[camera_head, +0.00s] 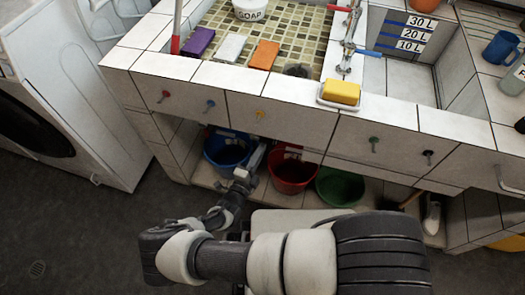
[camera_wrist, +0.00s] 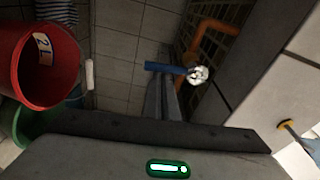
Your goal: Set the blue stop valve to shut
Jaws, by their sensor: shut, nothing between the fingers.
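The blue stop valve shows in the wrist view as a blue lever (camera_wrist: 160,67) sticking out to the left from a shiny metal body (camera_wrist: 197,75). The lever lies roughly level in the picture, at an angle to the orange pipe (camera_wrist: 208,38) above the body. My gripper (camera_wrist: 162,80) is shut and empty. Its fingertips are just below the lever in the wrist view; I cannot tell whether they touch it. In the head view my gripper (camera_head: 258,155) reaches under the counter by the buckets, and the valve is hidden there.
A blue bucket (camera_head: 227,148), red bucket (camera_head: 290,175) and green bucket (camera_head: 340,187) stand under the sink. The red bucket (camera_wrist: 40,65) is at left in the wrist view. The counter's front (camera_head: 285,118) overhangs this space. A dark grid lies behind the pipe.

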